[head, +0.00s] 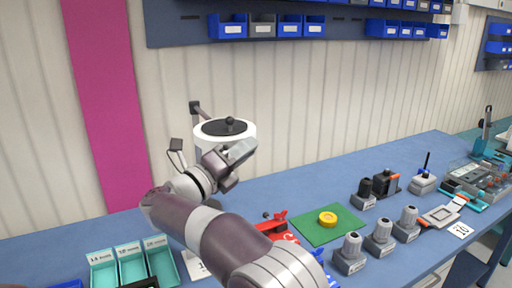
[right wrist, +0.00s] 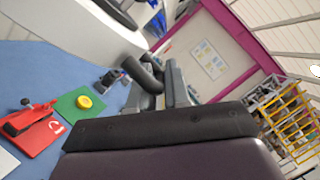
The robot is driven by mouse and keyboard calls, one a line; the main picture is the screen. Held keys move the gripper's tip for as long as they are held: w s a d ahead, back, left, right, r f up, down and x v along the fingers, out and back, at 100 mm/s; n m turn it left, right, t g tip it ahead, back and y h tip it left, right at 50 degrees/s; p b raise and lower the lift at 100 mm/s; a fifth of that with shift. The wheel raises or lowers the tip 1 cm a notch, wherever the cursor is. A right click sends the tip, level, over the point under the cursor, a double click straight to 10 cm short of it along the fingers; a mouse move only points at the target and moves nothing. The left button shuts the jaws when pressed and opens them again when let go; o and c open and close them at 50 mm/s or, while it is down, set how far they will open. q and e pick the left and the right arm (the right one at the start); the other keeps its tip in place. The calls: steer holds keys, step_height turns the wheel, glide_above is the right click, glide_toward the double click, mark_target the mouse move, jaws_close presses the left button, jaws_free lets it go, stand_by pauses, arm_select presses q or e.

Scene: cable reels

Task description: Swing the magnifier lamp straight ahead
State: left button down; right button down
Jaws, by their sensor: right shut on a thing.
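The magnifier lamp (head: 210,136) has a round white head with a black top and a dark knob, and stands near the wall behind the bench. A dark arm joint (head: 195,107) shows behind it. My right gripper (head: 238,158) is at the front right side of the lamp head, partly covering it. In the right wrist view the white lamp head (right wrist: 75,30) fills the upper left. A dark curved handle (right wrist: 150,72) runs from it to my right gripper (right wrist: 168,84), which is shut on it. My left gripper is not in view.
The blue bench (head: 300,190) holds teal bins (head: 132,262), a red tool (head: 278,228), a green mat (head: 318,232) with a yellow ring (head: 327,218), and several grey-based holders (head: 380,236) at the right. Blue wall bins (head: 228,28) hang above. Space around the lamp head is clear.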

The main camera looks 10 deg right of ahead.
steer(key=shift+r, duration=0.1)
steer(key=c, duration=1.5)
jaws_free()
steer(key=shift+o, duration=0.3)
steer(key=shift+a, duration=0.1)
